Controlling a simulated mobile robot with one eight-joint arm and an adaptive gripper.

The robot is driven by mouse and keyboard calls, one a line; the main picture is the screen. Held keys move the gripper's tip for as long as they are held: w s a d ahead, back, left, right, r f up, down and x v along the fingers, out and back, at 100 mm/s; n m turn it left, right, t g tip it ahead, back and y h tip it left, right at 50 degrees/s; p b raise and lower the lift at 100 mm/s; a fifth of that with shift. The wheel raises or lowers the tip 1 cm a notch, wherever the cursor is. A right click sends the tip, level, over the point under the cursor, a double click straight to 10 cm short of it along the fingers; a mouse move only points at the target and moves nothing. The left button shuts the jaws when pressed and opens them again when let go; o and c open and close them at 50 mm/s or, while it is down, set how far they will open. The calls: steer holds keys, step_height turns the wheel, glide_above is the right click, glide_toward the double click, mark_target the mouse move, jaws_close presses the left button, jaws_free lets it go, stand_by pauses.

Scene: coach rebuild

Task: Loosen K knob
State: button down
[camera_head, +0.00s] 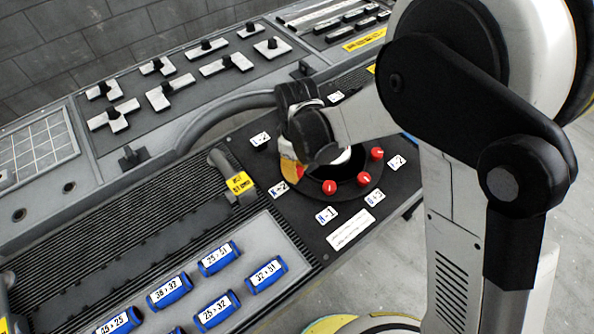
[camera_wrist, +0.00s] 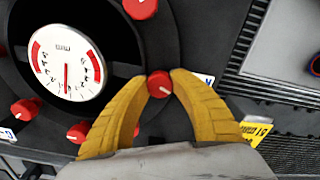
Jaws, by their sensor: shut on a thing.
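The K knob, a small round red knob with a white pointer line, shows in the wrist view (camera_wrist: 159,85) between the two yellow fingertips of my gripper (camera_wrist: 160,76). My gripper is shut on it, one fingertip on each side. In the head view my gripper (camera_head: 290,167) reaches down to the left edge of the round dark dial plate, beside the label K-2 (camera_head: 278,188). The held knob is mostly hidden there by the gripper. In the wrist view a white label is partly covered by the right finger, so its text cannot be read.
Other red knobs (camera_head: 329,187) ring the plate, some close to my fingers in the wrist view (camera_wrist: 77,132). A white gauge (camera_wrist: 66,62) sits in the middle. A yellow-tagged lever (camera_head: 237,184) stands left of the plate. Blue labelled cylinders (camera_head: 218,258) fill the front tray.

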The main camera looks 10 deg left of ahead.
mark_target(297, 170)
steer(key=shift+n+b, duration=0.4)
steer(key=shift+n, duration=1.9)
steer(key=c, duration=1.1)
jaws_free()
steer(key=shift+o, duration=0.2)
step_height(297, 170, up, 12)
